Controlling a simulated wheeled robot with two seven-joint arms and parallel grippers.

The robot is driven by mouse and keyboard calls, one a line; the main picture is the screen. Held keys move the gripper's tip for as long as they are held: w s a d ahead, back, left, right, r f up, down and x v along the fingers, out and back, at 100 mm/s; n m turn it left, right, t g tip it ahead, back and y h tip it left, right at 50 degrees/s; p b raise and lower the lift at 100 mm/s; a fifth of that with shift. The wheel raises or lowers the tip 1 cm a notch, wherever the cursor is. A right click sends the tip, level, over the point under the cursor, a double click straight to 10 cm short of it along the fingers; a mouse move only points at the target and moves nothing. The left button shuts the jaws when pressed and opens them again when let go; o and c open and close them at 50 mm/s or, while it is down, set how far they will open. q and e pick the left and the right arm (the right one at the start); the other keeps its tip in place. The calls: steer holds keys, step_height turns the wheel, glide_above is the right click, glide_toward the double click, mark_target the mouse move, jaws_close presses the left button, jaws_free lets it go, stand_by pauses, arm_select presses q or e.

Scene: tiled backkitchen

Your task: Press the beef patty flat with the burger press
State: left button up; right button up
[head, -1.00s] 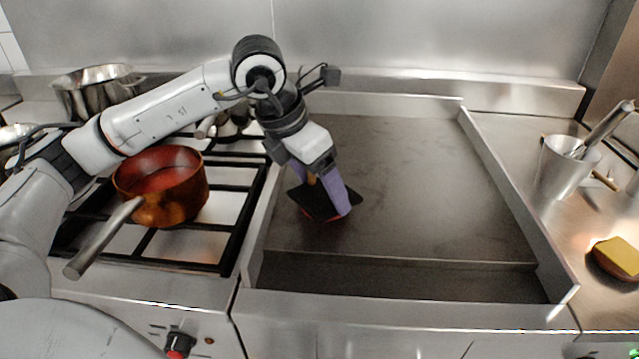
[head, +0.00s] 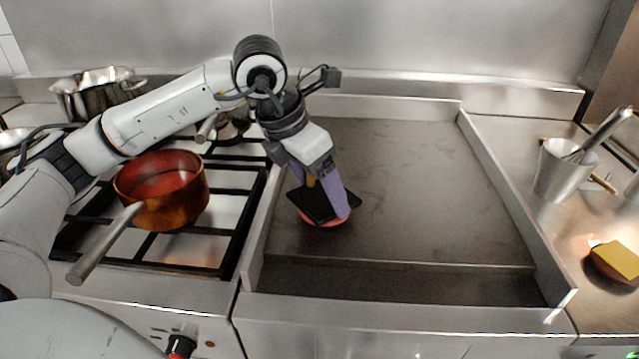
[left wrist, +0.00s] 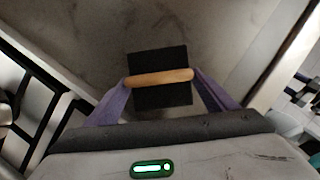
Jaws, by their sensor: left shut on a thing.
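My left gripper (head: 325,188) is over the left part of the griddle, its purple fingers pointing down. It is shut on the wooden handle of the burger press (left wrist: 160,78). The press has a square black plate, which also shows in the head view (head: 312,205). The red beef patty (head: 325,223) lies on the griddle under the plate, and its rim shows along the near side. The plate appears to rest on the patty. In the left wrist view the plate hides the patty. My right gripper is not in view.
The griddle (head: 430,190) has raised side walls and is clear to the right of the press. A copper pan (head: 180,208) sits on the burner at left.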

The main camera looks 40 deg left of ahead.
arm_select(q)
steer(key=shift+w+r+p, duration=0.15)
steer(key=shift+r+p, duration=1.65)
steer(key=shift+r, duration=1.35)
steer(key=shift+f, duration=0.1)
